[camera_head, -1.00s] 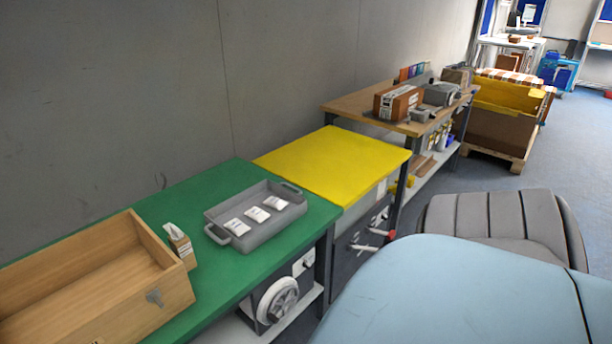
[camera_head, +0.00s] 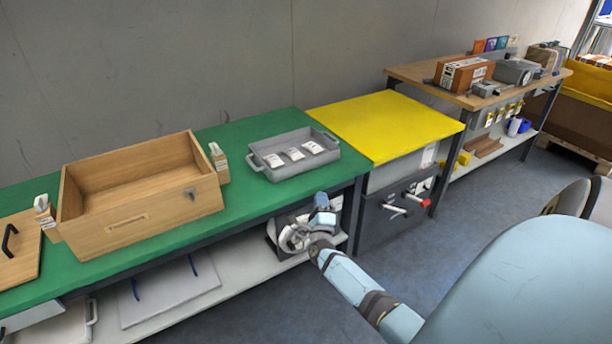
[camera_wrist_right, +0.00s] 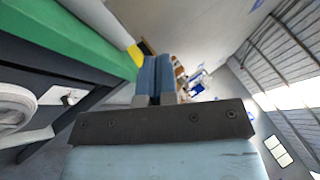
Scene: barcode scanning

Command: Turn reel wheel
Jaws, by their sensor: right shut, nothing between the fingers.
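The reel wheel (camera_head: 287,240) is a white round wheel on a grey unit under the right end of the green table. My right arm covers part of it in the head view. It also shows at the left edge of the right wrist view (camera_wrist_right: 14,106). My right gripper (camera_head: 321,201) is just right of the wheel, below the table edge, with its fingers shut and empty. In the right wrist view its blue-grey fingers (camera_wrist_right: 155,70) are together and apart from the wheel. My left gripper is not in view.
The green table (camera_head: 225,140) carries an open wooden box (camera_head: 140,228) and a grey tray (camera_head: 270,175) with white packets. Its front edge is close to my right gripper. A yellow-topped unit (camera_head: 385,120) with handles stands to the right. The floor (camera_head: 480,210) in front is clear.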

